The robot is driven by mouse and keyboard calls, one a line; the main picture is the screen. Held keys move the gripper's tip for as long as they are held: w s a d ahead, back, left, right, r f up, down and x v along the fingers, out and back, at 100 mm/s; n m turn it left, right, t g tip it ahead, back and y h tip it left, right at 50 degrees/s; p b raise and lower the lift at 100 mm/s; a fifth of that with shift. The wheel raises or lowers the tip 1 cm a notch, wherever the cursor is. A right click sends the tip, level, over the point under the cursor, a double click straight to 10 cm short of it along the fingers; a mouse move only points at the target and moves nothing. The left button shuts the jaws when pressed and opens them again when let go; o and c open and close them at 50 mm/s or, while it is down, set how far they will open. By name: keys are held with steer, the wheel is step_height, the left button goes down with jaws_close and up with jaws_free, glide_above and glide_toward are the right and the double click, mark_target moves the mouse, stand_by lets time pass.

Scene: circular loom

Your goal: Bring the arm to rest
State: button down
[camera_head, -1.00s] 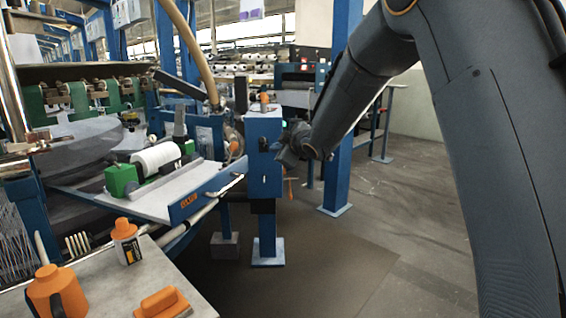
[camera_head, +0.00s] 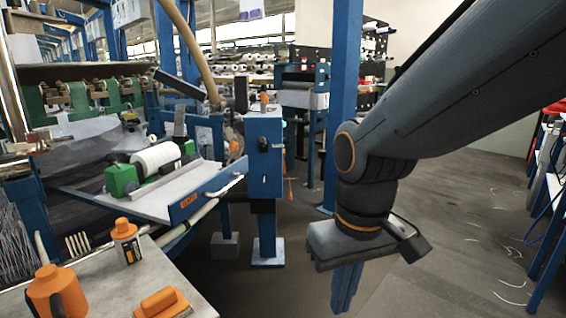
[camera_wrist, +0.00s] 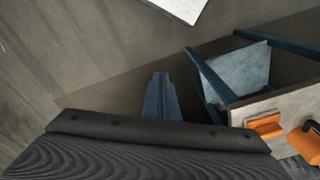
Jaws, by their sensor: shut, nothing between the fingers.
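My gripper (camera_head: 346,288) hangs from my arm at the right of the loom in the head view, pointing down over the bare floor. Its blue-grey fingers are together with nothing between them. In the wrist view the closed fingers (camera_wrist: 160,98) show in the middle, above the grey floor. The gripper is apart from the blue control post (camera_head: 264,165) and from the table (camera_head: 205,300).
The table at the lower left bears an orange jug (camera_head: 55,292), an orange-capped bottle (camera_head: 126,240) and an orange block (camera_head: 162,302). A white roll (camera_head: 156,158) lies on the loom. A blue column (camera_head: 343,90) stands behind my arm. Open floor lies to the right.

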steer(key=s+d+r+m+p, duration=0.3)
steer(key=d+r+p, duration=0.7)
steer(key=p, duration=1)
steer(key=shift+r+m+g+h, duration=0.3)
steer(key=shift+r+g, duration=0.1)
steer(key=shift+r, duration=0.15)
steer(key=shift+a, duration=0.1)
